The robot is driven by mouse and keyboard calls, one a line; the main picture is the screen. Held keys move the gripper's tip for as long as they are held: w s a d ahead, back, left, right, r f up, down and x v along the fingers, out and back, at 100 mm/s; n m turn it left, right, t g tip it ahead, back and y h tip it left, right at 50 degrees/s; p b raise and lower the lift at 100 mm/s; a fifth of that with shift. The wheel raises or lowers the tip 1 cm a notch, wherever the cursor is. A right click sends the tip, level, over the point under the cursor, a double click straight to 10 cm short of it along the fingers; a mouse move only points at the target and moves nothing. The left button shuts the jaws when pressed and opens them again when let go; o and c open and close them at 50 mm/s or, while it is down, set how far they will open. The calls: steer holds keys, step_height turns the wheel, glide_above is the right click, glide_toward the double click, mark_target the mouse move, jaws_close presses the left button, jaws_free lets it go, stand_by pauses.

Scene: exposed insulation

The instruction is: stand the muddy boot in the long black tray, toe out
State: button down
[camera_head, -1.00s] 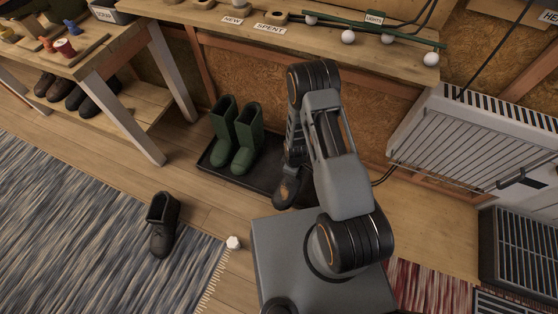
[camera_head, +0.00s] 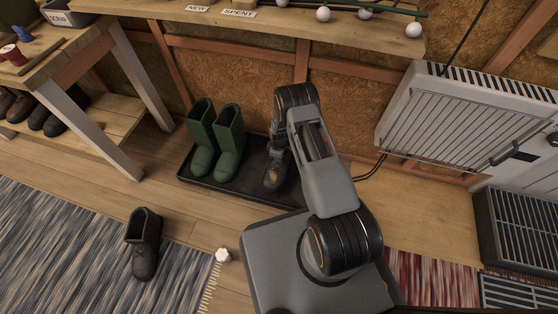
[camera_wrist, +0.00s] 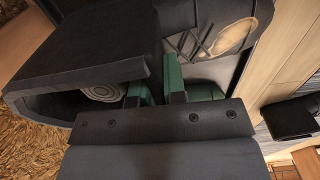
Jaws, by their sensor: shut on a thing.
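The muddy boot (camera_head: 273,180) is dark with a tan mud patch. It is at the right part of the long black tray (camera_head: 228,197), right of the green boots, with its toe toward the camera. It looks upright; whether its sole touches the tray floor I cannot tell. My gripper, hidden behind my arm in the head view, shows in the wrist view (camera_wrist: 155,88) with green finger pads shut on the boot's upper edge. The muddy boot fills much of the wrist view (camera_wrist: 205,40), with laces and the mud patch at the top.
A pair of green boots (camera_head: 217,142) stands in the tray's left part. Another dark boot (camera_head: 143,245) stands on the rug's edge, near a small white object (camera_head: 223,255). A workbench (camera_head: 290,30) overhangs the tray, and a heater (camera_head: 460,125) is at the right.

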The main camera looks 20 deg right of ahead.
steer(key=shift+w+f+b, duration=0.15)
steer(key=shift+f+b, duration=0.85)
steer(key=shift+f, duration=0.65)
steer(key=shift+f, duration=0.15)
steer(key=c, duration=1.2)
jaws_free()
